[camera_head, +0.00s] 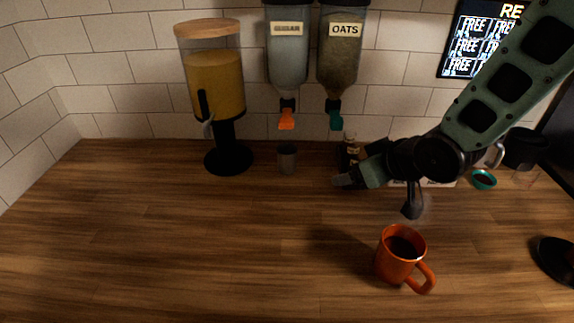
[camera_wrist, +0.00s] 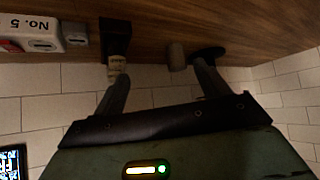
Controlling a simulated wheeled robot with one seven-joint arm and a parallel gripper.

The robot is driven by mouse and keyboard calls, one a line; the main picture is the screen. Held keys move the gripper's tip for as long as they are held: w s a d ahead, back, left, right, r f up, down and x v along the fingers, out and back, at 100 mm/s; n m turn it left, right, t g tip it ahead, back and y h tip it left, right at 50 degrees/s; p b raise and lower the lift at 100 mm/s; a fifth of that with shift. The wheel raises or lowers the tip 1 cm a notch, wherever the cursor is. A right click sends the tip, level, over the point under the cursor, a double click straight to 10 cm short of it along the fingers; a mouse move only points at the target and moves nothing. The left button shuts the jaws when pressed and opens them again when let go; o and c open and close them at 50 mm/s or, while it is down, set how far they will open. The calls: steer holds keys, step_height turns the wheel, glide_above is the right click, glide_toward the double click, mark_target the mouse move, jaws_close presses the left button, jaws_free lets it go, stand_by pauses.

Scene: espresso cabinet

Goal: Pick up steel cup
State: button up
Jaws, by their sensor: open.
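The steel cup (camera_head: 287,159) is a small grey cup standing upright on the wooden counter, below the sugar dispenser near the back wall. It also shows in the wrist view (camera_wrist: 176,56), beyond my fingers and between their tips. My gripper (camera_head: 358,170) is open and empty. It is to the right of the cup in the head view, pointing left, with a clear gap to it. In the wrist view my two fingers (camera_wrist: 160,84) are spread apart.
A juice dispenser (camera_head: 216,90) stands left of the cup. Sugar (camera_head: 288,50) and oats (camera_head: 340,55) dispensers hang above. A small dark bottle (camera_head: 349,148) stands behind my gripper. An orange mug (camera_head: 396,257) stands in front. The left counter is clear.

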steer(key=w+d+f+t+y+b, duration=0.1)
steer(key=w+d+f+t+y, duration=0.15)
steer(key=w, duration=0.35)
steer(key=n+y+p, duration=0.2)
steer(key=y+p, duration=0.1)
steer(key=p, duration=0.1)
glide_toward(291, 152)
steer(key=a, duration=0.1)
steer(key=a+r, duration=0.1)
steer(key=a, duration=0.1)
steer(key=shift+s+a, duration=0.1)
steer(key=p+x, duration=0.2)
steer(key=x, duration=0.2)
steer(key=shift+a+p, duration=0.15)
steer(key=shift+p, duration=0.2)
steer(key=shift+w+a+f, duration=0.2)
steer(key=shift+w+a, duration=0.1)
steer(key=shift+w, duration=0.15)
steer(key=c, duration=1.2)
